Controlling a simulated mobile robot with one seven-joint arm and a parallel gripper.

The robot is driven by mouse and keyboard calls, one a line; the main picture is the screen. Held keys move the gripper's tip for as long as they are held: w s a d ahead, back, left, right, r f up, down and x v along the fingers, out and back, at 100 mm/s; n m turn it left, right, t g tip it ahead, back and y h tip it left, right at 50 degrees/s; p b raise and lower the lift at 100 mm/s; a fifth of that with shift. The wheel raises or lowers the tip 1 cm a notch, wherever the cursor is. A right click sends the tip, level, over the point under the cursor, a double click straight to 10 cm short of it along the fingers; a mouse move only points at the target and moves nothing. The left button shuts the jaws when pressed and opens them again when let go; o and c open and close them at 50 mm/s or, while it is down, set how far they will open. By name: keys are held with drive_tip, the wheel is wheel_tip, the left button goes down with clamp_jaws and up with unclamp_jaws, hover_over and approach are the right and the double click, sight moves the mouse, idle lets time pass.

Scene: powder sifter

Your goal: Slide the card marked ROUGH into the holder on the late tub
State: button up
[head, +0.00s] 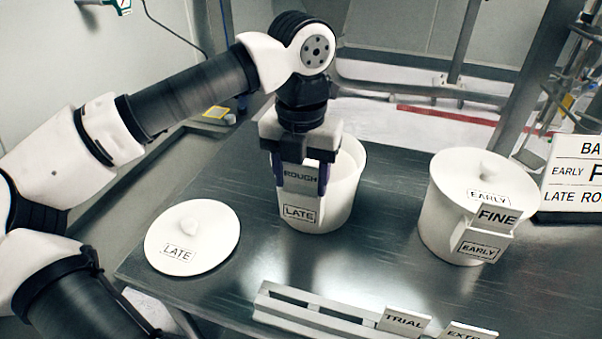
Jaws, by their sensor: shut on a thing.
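My gripper (300,186) is shut on the ROUGH card (300,174), with a finger at each side edge. The card is upright and its word faces the camera. It is at the front of the white late tub (346,187), which is open. The holder (299,213) marked LATE is on the tub's front, directly below the card's word. The card's lower edge meets or overlaps the holder in this view; I cannot tell how deep it sits. My gripper hides part of the tub's rim.
The late lid (205,228) lies on the dark table (385,255) at left. The lidded early tub (445,205) stands at right with a FINE card (497,216) in its holder. A white rack (285,306) with TRIAL (404,320) and EXTRA (470,332) cards is in front. A sign (572,185) stands far right.

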drive_tip(key=shift+f, duration=0.35)
drive_tip(key=o, duration=1)
drive_tip(key=shift+o, duration=0.2)
drive_tip(key=shift+r, duration=0.1)
